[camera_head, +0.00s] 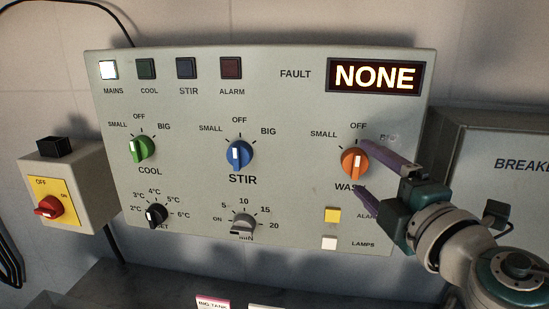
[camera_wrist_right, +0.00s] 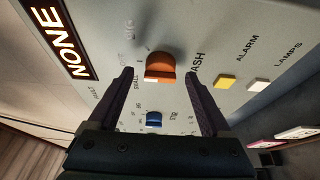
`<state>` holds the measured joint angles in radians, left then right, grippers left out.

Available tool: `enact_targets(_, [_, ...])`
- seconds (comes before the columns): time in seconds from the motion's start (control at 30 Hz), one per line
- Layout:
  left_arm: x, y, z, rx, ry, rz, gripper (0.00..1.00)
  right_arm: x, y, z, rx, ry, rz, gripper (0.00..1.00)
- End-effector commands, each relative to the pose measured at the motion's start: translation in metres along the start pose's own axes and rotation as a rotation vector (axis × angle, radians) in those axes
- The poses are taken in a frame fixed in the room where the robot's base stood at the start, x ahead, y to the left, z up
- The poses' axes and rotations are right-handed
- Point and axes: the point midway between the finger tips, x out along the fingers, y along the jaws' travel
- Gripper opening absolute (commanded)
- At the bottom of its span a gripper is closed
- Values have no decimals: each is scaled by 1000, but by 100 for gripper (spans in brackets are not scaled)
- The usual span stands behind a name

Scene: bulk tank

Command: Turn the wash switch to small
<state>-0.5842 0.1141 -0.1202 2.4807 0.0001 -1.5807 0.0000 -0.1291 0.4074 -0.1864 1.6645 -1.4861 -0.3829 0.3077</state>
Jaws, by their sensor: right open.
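The wash switch is an orange knob (camera_head: 354,163) at the right of the grey panel, with SMALL at its upper left, OFF above and BIG at its upper right, partly covered by my finger. Its white-marked grip looks roughly upright, towards OFF; its exact angle is hard to tell. My right gripper (camera_head: 361,166) comes in from the right, open, one finger above the knob and one below. In the right wrist view the orange knob (camera_wrist_right: 160,67) lies between the spread fingers of the gripper (camera_wrist_right: 160,74), with gaps on both sides. My left gripper is out of view.
The blue stir knob (camera_head: 239,155) and green cool knob (camera_head: 143,149) are to the left. Yellow (camera_head: 332,215) and white (camera_head: 329,243) buttons sit just below the wash knob. The fault display (camera_head: 374,76) reads NONE. A grey breaker box (camera_head: 500,140) stands at right.

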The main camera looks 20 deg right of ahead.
Motion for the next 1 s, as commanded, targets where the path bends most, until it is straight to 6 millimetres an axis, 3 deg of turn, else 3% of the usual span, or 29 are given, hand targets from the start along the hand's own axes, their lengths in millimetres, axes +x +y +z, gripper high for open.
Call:
enact_targets(0.2, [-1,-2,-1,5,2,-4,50,18,0,0,1,1,0,83])
enact_targets(0.5, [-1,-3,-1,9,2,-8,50,19,-1,0,2,0,-1,82])
enact_targets(1.0, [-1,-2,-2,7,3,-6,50,19,-1,0,2,0,-1,25])
